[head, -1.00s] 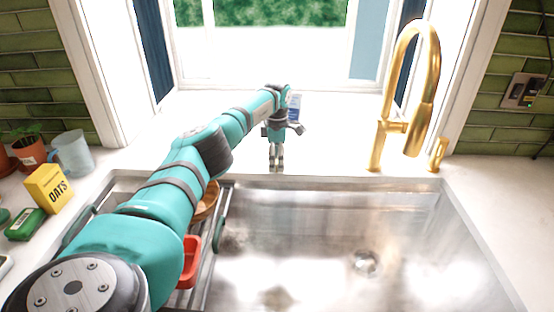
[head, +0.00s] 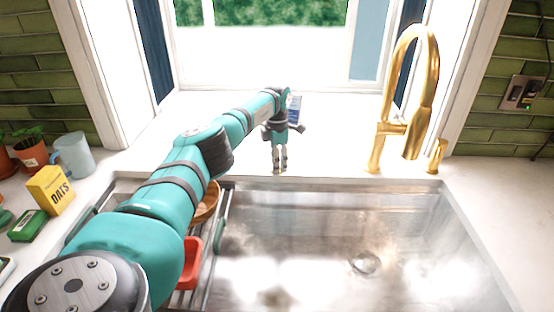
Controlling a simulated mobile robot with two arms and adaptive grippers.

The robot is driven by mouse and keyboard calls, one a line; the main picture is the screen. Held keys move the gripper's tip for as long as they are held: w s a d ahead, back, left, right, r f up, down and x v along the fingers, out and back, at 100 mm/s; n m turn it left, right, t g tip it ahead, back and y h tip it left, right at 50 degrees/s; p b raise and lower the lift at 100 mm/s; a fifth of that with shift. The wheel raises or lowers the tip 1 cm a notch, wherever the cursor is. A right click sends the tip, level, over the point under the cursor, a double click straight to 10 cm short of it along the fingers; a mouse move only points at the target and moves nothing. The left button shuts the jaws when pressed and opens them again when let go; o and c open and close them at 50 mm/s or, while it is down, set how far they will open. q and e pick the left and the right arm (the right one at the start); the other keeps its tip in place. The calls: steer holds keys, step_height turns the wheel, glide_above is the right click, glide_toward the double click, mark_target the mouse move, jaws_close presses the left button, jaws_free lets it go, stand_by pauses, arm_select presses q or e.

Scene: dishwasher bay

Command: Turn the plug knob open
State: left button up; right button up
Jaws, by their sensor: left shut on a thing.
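My left arm reaches across from the left to the back rim of the steel sink (head: 330,185). My left gripper (head: 280,168) points down at that rim, just behind the basin, with its fingers close together. It is shut on the plug knob, which is small and mostly hidden between the fingertips, so how far it is turned cannot be told. The drain (head: 364,262) shows as a round fitting in the basin floor, right of the middle. My right gripper is not in view.
A gold faucet (head: 428,75) stands behind the sink on the right, with a gold handle (head: 437,155). A rack with an orange-red container (head: 188,262) and a brown bowl (head: 207,203) lies under my arm. A yellow oats box (head: 50,190) stands left. The basin's right side is clear.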

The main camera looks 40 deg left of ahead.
arm_select(q)
steer(key=n+p, duration=0.1)
steer(key=n, duration=0.2)
steer(key=shift+r+n, duration=0.15)
steer(key=shift+n, duration=0.15)
steer(key=n+p, duration=0.1)
steer(key=n, duration=0.2)
steer(key=shift+n, duration=0.3)
steer(key=n+p, duration=0.1)
steer(key=n, duration=0.2)
steer(key=shift+n, duration=0.3)
steer(key=shift+n+p, duration=0.35)
steer(key=shift+n, duration=1.15)
steer(key=o, duration=1.2)
steer(key=shift+c, duration=0.2)
